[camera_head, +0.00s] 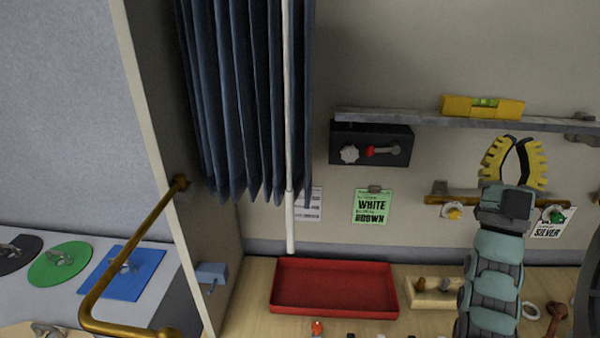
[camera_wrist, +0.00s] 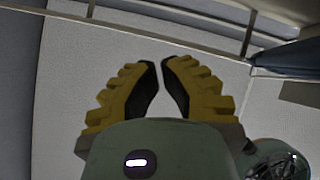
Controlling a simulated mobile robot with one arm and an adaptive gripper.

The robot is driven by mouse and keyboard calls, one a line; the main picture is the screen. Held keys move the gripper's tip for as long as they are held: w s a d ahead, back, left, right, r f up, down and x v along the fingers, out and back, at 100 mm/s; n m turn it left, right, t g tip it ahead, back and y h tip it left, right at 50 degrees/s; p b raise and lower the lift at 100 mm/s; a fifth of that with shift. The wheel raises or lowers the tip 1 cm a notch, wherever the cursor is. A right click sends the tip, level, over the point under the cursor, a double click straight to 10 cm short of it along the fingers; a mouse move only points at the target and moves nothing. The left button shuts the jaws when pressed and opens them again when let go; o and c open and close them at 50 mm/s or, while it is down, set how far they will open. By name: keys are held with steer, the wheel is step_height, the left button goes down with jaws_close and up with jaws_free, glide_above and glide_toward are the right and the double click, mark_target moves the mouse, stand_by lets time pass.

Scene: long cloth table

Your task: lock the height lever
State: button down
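A dark box (camera_head: 348,133) hangs on the back wall under a grey rail. On its front are a pale round knob (camera_head: 349,154) and a short lever with a red part (camera_head: 382,150), lying nearly sideways. No label marks either as the height lever. My gripper (camera_head: 514,140) is raised to the right of the box, apart from it. Its yellow ribbed fingers also show in the wrist view (camera_wrist: 164,62). They lean inward with a narrow empty gap at the tips. Nothing is held.
A yellow spirit level (camera_head: 484,107) rests on the rail. Dark pleated blinds (camera_head: 240,90) with a white rod (camera_head: 290,210) hang left of the box. A red tray (camera_head: 335,288) sits below on the table. A brass bar (camera_head: 130,266) is at left. The wall between box and gripper looks clear.

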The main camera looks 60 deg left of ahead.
steer(key=s+a+f+n+g+y+b, duration=0.1)
steer(key=a+f+g+b, duration=0.4)
steer(key=a, duration=0.5)
steer(key=s+a+f+n+g+y+b, duration=0.1)
steer(key=a+f+n+g+y+b, duration=0.1)
steer(key=a+f+g+b, duration=0.3)
steer(key=a+f+n, duration=0.1)
steer(key=a+f, duration=0.1)
steer(key=a, duration=0.2)
steer(key=shift+s+a+f+n, duration=0.25)
steer(key=shift+s+a+n, duration=0.05)
steer(key=shift+s+a, duration=0.1)
steer(key=shift+w, duration=0.15)
step_height(320, 180, up, 5)
steer(key=p, duration=0.7)
glide_above(382, 149)
steer(key=s, duration=0.2)
steer(key=shift+w+d+f+p, duration=0.15)
steer(key=shift+f+p, duration=0.2)
steer(key=shift+f, duration=0.3)
steer(key=shift+d+f+p, duration=0.1)
steer(key=shift+f+p, duration=0.2)
steer(key=shift+f, duration=0.35)
steer(key=shift+w+d+f+p, duration=0.15)
steer(key=shift+f+p, duration=0.2)
steer(key=shift+f, duration=0.3)
steer(key=shift+n+g+y, duration=0.3)
